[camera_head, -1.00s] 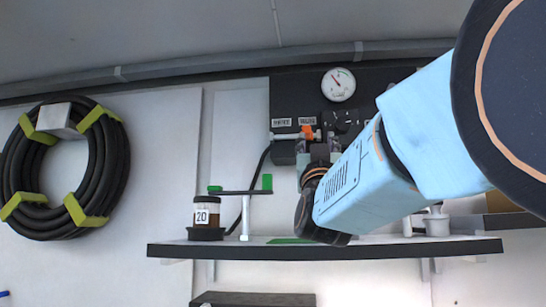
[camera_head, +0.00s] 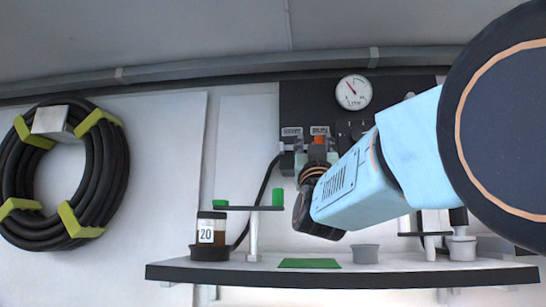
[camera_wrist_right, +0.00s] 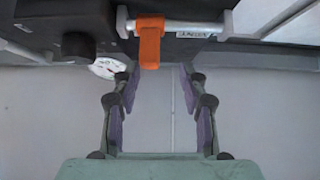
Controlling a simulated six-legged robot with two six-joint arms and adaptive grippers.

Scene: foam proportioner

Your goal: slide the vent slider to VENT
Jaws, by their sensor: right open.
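The orange vent slider (camera_wrist_right: 150,42) sits on a pale horizontal rail (camera_wrist_right: 185,27) in the right wrist view, where the picture is upside down. The label reading VENT (camera_wrist_right: 199,35) is to the right of the slider there. In the head view the slider (camera_head: 320,140) is below the right of two labels on the dark panel (camera_head: 300,95). My right gripper (camera_wrist_right: 160,78) is open and empty, its fingers pointing at the rail. The slider is just past the fingertips, nearer the left finger in that view. The right gripper (camera_head: 314,154) partly hides the rail in the head view. My left gripper is out of view.
A round gauge (camera_head: 354,92) is on the panel above the slider. Below is a shelf (camera_head: 225,273) with a jar labelled 20 (camera_head: 211,229), a stand with green ends (camera_head: 253,220), a green mat (camera_head: 309,263) and grey cups. A coiled hose (camera_head: 100,180) hangs at left.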

